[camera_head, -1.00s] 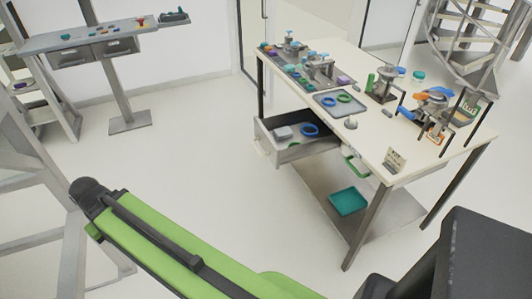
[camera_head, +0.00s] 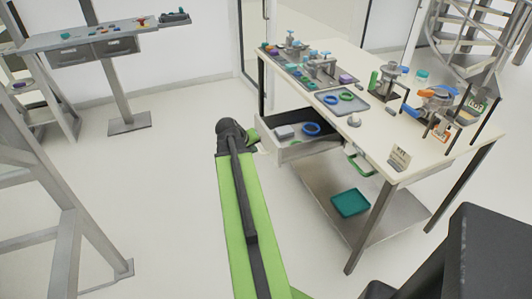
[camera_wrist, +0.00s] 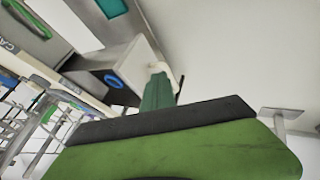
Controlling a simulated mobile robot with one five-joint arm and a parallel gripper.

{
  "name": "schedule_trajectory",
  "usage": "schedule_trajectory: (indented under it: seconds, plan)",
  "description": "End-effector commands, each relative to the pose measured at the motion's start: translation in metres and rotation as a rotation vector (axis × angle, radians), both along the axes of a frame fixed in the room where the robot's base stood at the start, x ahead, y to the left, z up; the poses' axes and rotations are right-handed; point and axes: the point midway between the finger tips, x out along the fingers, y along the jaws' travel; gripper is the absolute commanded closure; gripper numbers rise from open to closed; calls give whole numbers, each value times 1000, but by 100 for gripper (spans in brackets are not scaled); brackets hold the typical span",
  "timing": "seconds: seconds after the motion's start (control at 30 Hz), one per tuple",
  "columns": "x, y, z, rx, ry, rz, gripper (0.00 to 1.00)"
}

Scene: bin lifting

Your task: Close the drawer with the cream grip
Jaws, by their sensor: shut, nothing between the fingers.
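The pulled-out drawer (camera_head: 309,150) hangs open under the left end of the workbench, with a blue ring and a grey block inside. Its cream grip (camera_head: 264,147) is on the outer front, partly hidden by my arm's end. In the wrist view the open drawer (camera_wrist: 96,82) lies left of centre, and the cream grip (camera_wrist: 166,68) shows just past my fingertips. My gripper (camera_wrist: 158,84) is shut and empty, with green fingers pointing at the grip. I cannot tell whether they touch it. In the head view my gripper is mostly hidden behind my arm.
The workbench (camera_head: 385,128) carries a grey tray with rings, clamps and fixtures. A second drawer with a green grip (camera_head: 358,165) is beside the open one. A teal bin (camera_head: 350,202) sits on the lower shelf. The floor left of the bench is clear.

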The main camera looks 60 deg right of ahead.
Motion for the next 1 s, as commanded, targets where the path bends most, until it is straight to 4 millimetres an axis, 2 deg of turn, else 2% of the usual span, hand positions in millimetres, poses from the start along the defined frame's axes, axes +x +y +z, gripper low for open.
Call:
schedule_trajectory:
  seconds: [0.5,0.53,0.7,1.0]
  plan:
    - [4,-62,-90,2,0,-1,100]
    - [-2,-67,-80,3,-1,-3,100]
    - [-17,-85,-77,2,-1,-3,100]
    - [-22,-90,-78,3,0,-1,100]
